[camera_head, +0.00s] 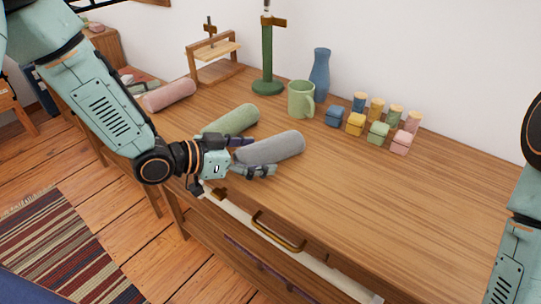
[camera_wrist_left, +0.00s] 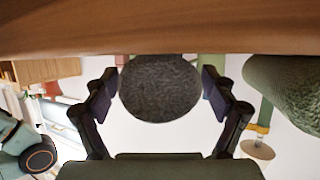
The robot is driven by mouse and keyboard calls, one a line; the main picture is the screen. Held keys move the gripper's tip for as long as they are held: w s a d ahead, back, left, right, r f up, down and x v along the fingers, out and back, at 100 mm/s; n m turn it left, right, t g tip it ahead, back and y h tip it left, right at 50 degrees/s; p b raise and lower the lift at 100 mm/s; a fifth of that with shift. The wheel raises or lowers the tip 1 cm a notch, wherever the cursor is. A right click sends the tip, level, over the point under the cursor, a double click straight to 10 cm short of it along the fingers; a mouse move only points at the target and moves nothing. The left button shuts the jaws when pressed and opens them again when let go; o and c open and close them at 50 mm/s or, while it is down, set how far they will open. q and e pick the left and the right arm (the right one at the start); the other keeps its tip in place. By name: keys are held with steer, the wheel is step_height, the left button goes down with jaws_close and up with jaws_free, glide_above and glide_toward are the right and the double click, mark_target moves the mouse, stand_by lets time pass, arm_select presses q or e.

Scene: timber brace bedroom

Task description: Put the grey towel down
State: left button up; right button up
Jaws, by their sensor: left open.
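The grey towel (camera_head: 270,148) is rolled up and lies on the wooden dresser top (camera_head: 350,195), near the front edge. My left gripper (camera_head: 256,156) is open at the towel's left end, with one finger on each side of it. In the left wrist view the towel's round end (camera_wrist_left: 160,90) shows between the two open fingers, with small gaps at both sides. My right arm shows at the right edge of the head view; its gripper is out of the picture.
A green rolled towel (camera_head: 232,121) lies close behind the grey one, and a pink roll (camera_head: 170,95) farther left. A green mug (camera_head: 301,100), blue vase (camera_head: 319,75), green stand (camera_head: 267,60) and several small coloured blocks and jars stand behind. The right front of the top is clear.

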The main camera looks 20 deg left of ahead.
mark_target(260, 147)
arm_select(q)
steer(key=shift+w+d+f, duration=0.2)
steer(key=shift+w+d, duration=0.1)
steer(key=shift+d, duration=0.05)
steer(key=c, duration=1.4)
step_height(260, 147, up, 10)
steer(key=p, duration=0.4)
steer(key=shift+s+f, duration=0.15)
steer(key=shift+f, duration=0.1)
steer(key=shift+m+g+h, duration=0.8)
steer(key=shift+m+g, duration=0.1)
steer(key=shift+s+a+f, duration=0.4)
steer(key=shift+s+f, duration=0.35)
steer(key=shift+s, duration=0.9)
steer(key=shift+s+a+f, duration=0.35)
steer(key=shift+s+f, duration=0.4)
steer(key=shift+s, duration=0.85)
steer(key=shift+s+a+f, duration=0.4)
steer(key=shift+s+f, duration=0.35)
steer(key=shift+s, duration=0.9)
